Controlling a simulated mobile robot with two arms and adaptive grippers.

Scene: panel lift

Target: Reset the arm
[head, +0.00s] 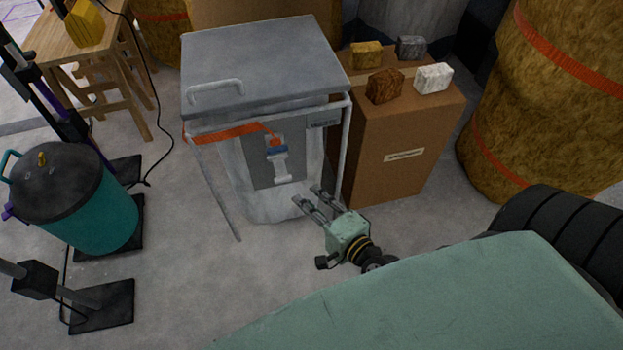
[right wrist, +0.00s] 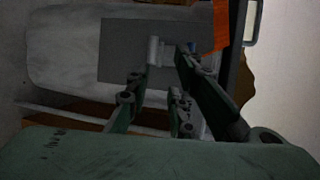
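My right gripper (head: 309,195) is in front of the grey metal frame stand (head: 265,60), low and to the right of its front panel (head: 262,178). Its two fingers point up and left toward the panel, are spread apart and hold nothing. The panel carries a pale handle-like fitting (head: 280,167) with a blue band and an orange strap (head: 222,132) at its top. In the right wrist view the grey panel (right wrist: 120,50) lies beyond the open fingers (right wrist: 165,62), with the orange strap (right wrist: 221,25) at the right. My left gripper is not in view.
A cardboard box (head: 390,160) stands right of the frame, with several small blocks on top. Large strapped straw-coloured rolls (head: 550,100) stand at the right. A teal lidded pot (head: 90,210) and a wooden stool (head: 75,50) are at the left. Grey floor (head: 190,240) is clear between.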

